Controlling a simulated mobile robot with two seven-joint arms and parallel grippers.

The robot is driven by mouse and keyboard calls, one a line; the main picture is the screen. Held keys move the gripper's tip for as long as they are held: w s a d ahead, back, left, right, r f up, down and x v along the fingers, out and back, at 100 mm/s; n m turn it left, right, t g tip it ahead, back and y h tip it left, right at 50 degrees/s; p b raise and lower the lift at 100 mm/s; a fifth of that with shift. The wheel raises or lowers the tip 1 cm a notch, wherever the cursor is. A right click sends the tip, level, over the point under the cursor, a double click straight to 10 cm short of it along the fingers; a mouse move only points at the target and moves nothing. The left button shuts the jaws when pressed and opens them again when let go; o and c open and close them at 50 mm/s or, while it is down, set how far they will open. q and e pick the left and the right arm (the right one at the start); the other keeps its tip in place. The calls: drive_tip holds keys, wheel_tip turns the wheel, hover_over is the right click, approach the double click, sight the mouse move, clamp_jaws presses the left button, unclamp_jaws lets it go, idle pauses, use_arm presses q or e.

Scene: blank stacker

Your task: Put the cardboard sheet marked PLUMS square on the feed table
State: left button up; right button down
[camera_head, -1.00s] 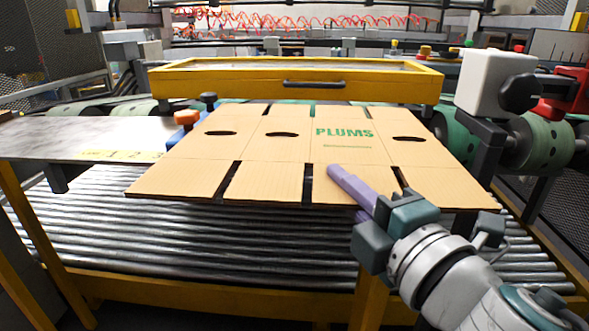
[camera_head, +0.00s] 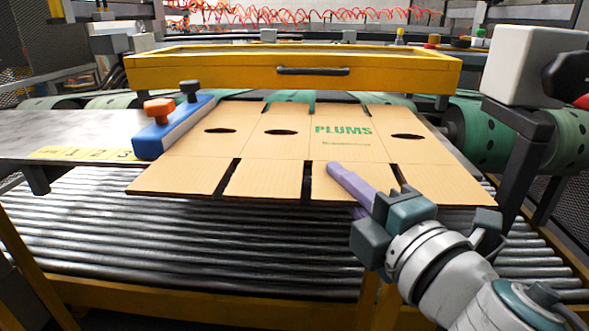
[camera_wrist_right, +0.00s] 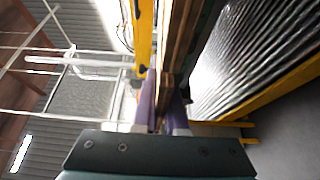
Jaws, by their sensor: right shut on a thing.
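The cardboard sheet marked PLUMS (camera_head: 280,155) is a flat brown blank with slots, oval hand holes and green print. It lies level above the rollers, its far edge at the yellow frame with the green rollers. My right gripper (camera_head: 350,190) is shut on its near edge, right of the middle, one purple finger on top and one below. In the right wrist view the sheet (camera_wrist_right: 178,50) shows edge-on between the purple fingers (camera_wrist_right: 163,105). What lies under the sheet is mostly hidden. My left gripper is not in view.
A blue side guide with an orange knob (camera_head: 176,125) stands close to the sheet's left edge, on a grey plate marked with numbers (camera_head: 70,130). A yellow crossbar with a black handle (camera_head: 300,72) spans behind. A white block on a dark post (camera_head: 522,75) stands at the right. Metal rollers (camera_head: 200,235) lie below.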

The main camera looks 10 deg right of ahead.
drive_tip(key=shift+f, duration=0.15)
drive_tip(key=shift+f+b, duration=0.2)
drive_tip(key=shift+b, duration=0.1)
drive_tip(key=c, duration=0.9)
unclamp_jaws()
drive_tip(key=shift+o, duration=0.4)
drive_tip(key=o, duration=0.8)
